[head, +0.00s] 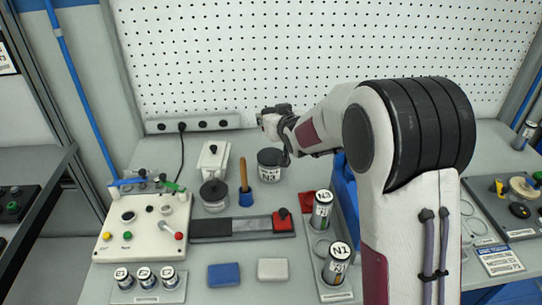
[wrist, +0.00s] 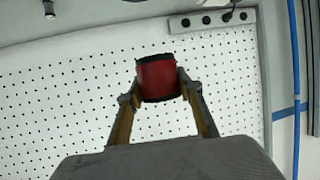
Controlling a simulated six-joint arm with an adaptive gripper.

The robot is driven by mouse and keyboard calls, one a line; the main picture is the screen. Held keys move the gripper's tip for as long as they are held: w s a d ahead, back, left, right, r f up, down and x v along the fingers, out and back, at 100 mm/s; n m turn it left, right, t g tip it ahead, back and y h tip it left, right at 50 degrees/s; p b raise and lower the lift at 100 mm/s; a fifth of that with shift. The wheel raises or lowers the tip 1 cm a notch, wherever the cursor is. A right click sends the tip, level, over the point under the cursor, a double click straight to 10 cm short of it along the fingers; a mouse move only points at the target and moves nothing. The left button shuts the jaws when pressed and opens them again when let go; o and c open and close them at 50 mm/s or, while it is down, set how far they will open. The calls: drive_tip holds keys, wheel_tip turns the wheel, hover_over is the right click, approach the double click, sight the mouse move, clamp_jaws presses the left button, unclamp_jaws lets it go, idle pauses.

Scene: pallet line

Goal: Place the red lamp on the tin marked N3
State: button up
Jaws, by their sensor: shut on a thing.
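My gripper (wrist: 158,92) is shut on the red lamp (wrist: 157,78), a short red cylinder with dark ends, held between the two fingertips in the wrist view. In the head view my gripper (head: 270,120) is above the back of the bench, in front of the pegboard; the lamp cannot be made out there.
A control box (head: 145,228) with buttons is at left, with several small tins (head: 145,278) in front. A dark pot (head: 214,193), a wooden-handled tool (head: 244,180) and a long dark block (head: 240,228) lie mid-bench. A power strip (head: 192,125) runs along the back.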

hover_over(271, 156)
drive_tip(key=shift+w+f, duration=0.1)
drive_tip(key=shift+f, duration=3)
drive_tip(key=shift+f, duration=1.9)
drive_tip(key=shift+f, duration=0.1)
drive_tip(key=o, duration=1.1)
